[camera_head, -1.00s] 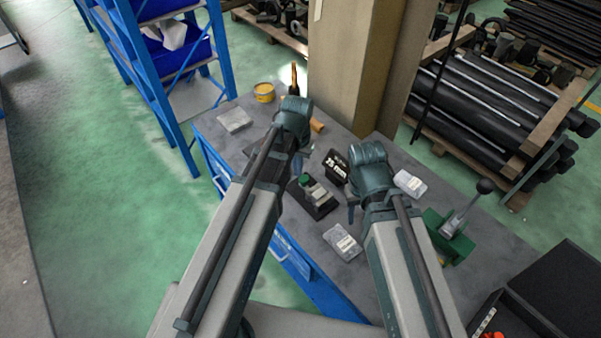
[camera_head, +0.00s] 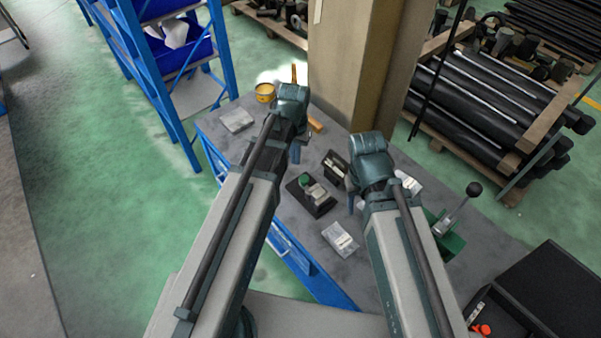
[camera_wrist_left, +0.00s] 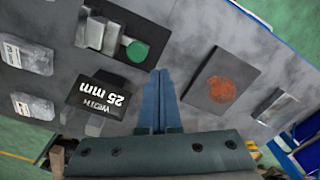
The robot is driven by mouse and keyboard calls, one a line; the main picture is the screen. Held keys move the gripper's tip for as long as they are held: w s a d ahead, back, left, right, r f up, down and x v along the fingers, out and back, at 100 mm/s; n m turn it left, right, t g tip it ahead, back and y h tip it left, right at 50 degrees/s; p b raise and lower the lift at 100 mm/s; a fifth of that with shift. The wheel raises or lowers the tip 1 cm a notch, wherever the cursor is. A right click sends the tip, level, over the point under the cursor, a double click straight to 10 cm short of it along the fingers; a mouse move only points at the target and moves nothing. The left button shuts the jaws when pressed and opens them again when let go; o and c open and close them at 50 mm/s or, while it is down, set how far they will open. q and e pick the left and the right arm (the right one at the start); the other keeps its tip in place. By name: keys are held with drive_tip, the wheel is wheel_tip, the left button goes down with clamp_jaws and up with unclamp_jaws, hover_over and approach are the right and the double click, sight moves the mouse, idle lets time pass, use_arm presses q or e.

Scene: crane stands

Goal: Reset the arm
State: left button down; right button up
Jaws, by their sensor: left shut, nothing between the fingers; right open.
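My left gripper (camera_head: 295,153) is shut and empty above the workbench (camera_head: 278,204), reaching in from the left. In the left wrist view its two fingers (camera_wrist_left: 158,100) lie together with nothing between them. My right gripper (camera_head: 352,200) points down over the bench beside the small device, mostly hidden by its own wrist; its finger gap is hard to see. A small device with a green knob (camera_head: 305,180) stands between the two arms. It also shows in the left wrist view (camera_wrist_left: 136,51). A black "25 mm" block (camera_wrist_left: 101,94) stands near the left fingers.
Clear bags (camera_head: 340,240) lie on the bench, and a dark plate with an orange-brown round patch (camera_wrist_left: 222,88) lies right of the left fingers. A yellow tin (camera_head: 265,93) stands at the back. A green lever tool (camera_head: 450,236) stands right of my right arm. A pillar (camera_head: 355,70) rises behind.

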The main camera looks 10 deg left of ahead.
use_arm(q)
drive_tip(key=shift+s, duration=0.1)
drive_tip(key=s+d+m+y, duration=0.1)
drive_tip(key=s+d+m, duration=0.1)
drive_tip(key=s+d, duration=0.6)
drive_tip(key=s, duration=0.4)
drive_tip(key=shift+s+f+b, duration=0.15)
drive_tip(key=shift+f+b, duration=0.2)
drive_tip(key=shift+b, duration=0.05)
use_arm(e)
drive_tip(key=shift+f, duration=0.45)
